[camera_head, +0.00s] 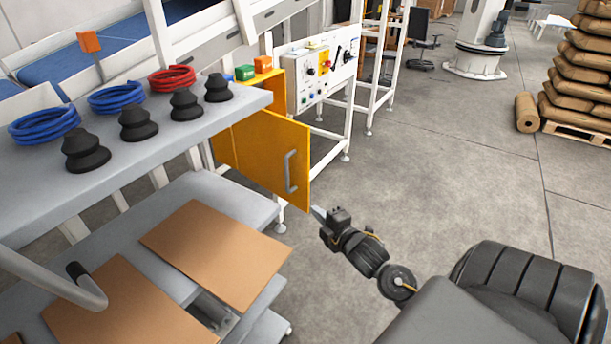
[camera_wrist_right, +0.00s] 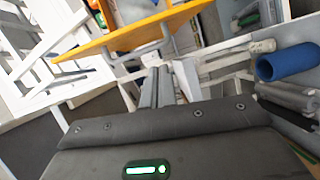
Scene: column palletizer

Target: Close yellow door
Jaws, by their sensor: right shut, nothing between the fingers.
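The yellow door (camera_head: 262,152) stands swung open from the yellow cabinet (camera_head: 280,84), its grey bar handle (camera_head: 290,172) facing the camera. My right gripper (camera_head: 318,213) is shut and empty, just beyond the door's lower right corner in the head view. I cannot tell whether it touches the door. In the right wrist view, the door (camera_wrist_right: 125,32) runs edge-on across the top with its handle (camera_wrist_right: 140,52) below it. My shut fingers (camera_wrist_right: 163,88) point toward it. My left gripper is not in view.
A grey shelf rack (camera_head: 235,97) with black suction cups and blue and red hose coils stands left of the door. Cardboard sheets (camera_head: 215,252) lie on its lower shelf. A white control panel (camera_head: 322,66) is behind the door. Open floor (camera_head: 430,170) lies to the right.

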